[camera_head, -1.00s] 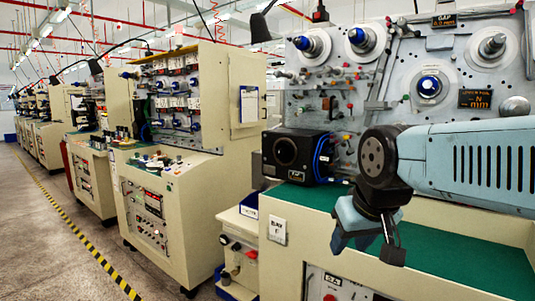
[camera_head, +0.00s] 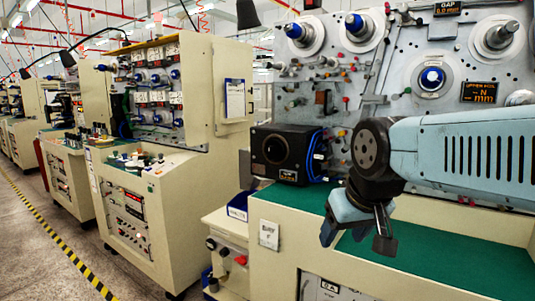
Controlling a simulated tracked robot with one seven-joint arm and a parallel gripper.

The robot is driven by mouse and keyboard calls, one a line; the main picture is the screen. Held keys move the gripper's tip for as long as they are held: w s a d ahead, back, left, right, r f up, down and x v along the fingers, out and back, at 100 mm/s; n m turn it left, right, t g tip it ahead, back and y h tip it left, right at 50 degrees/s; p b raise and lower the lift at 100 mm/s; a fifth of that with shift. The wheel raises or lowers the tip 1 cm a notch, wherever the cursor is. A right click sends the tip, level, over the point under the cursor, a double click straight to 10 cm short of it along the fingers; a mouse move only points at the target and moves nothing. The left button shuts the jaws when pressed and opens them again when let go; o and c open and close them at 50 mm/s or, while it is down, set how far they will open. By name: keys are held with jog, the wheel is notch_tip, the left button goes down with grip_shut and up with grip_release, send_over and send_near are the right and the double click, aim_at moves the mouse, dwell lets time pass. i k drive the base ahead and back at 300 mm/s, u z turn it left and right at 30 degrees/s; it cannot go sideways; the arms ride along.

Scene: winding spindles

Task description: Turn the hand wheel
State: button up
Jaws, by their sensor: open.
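My gripper (camera_head: 357,236) is open and empty, pointing down in front of the green work surface (camera_head: 397,240) of the near machine. I cannot tell for sure which part is the hand wheel. The upright grey panel (camera_head: 395,80) behind my gripper carries several round parts. They include a blue-capped disc (camera_head: 432,79), two blue-tipped spindles at the upper left (camera_head: 302,33) (camera_head: 360,27) and a metal-tipped spindle (camera_head: 499,36). A pale round part (camera_head: 520,98) at the right edge is partly hidden by my arm. My gripper is apart from all of these.
A black box (camera_head: 286,154) with a round dark opening and blue cables stands on the green surface, left of my gripper. A cream machine (camera_head: 152,215) stands to the left. A yellow-black floor stripe (camera_head: 62,238) runs along the open aisle.

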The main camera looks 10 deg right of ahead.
aim_at(274, 149)
jog(key=u, duration=1.35)
jog(key=k, duration=1.35)
jog(key=z, duration=0.55)
jog(key=i, duration=1)
jog(key=u, duration=0.05)
